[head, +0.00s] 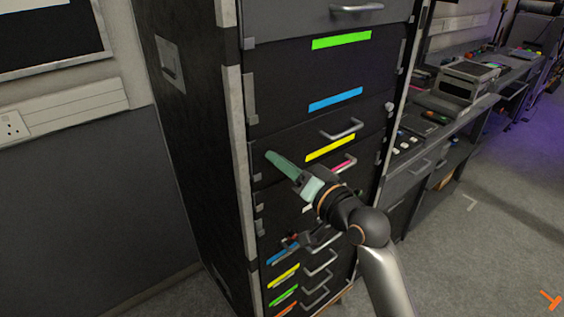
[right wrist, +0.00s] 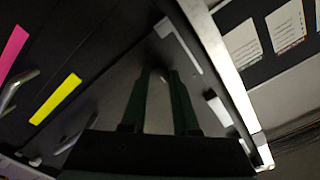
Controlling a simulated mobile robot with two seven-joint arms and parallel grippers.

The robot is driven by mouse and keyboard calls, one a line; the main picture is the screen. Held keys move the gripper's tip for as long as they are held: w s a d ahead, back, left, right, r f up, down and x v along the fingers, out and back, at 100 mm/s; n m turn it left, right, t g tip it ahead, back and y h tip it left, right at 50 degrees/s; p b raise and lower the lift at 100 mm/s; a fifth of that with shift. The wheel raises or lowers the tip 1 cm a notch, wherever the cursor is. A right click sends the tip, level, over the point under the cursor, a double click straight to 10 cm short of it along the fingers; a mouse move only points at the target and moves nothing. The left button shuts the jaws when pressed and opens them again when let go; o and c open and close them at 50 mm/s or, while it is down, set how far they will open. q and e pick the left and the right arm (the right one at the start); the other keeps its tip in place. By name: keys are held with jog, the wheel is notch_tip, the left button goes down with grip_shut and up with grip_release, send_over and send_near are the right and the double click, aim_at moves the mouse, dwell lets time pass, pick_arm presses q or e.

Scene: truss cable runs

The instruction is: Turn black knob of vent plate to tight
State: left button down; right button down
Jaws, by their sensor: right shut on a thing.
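The dark panel behind the fingers (right wrist: 108,92) appears to be the vent plate. Any tight marking is not readable. My left gripper is not in view.
The black rack (head: 195,130) holds several drawers with coloured labels and metal handles, such as the handle (head: 343,130) right of the gripper. Its pale left edge rail (head: 241,150) is close to the fingertips. A cluttered bench (head: 440,110) stands to the right.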

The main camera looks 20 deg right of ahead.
jog(key=shift+m, duration=0.3)
dwell(0.4)
jog(key=c, duration=0.7)
grip_release()
jog(key=shift+o, duration=0.2)
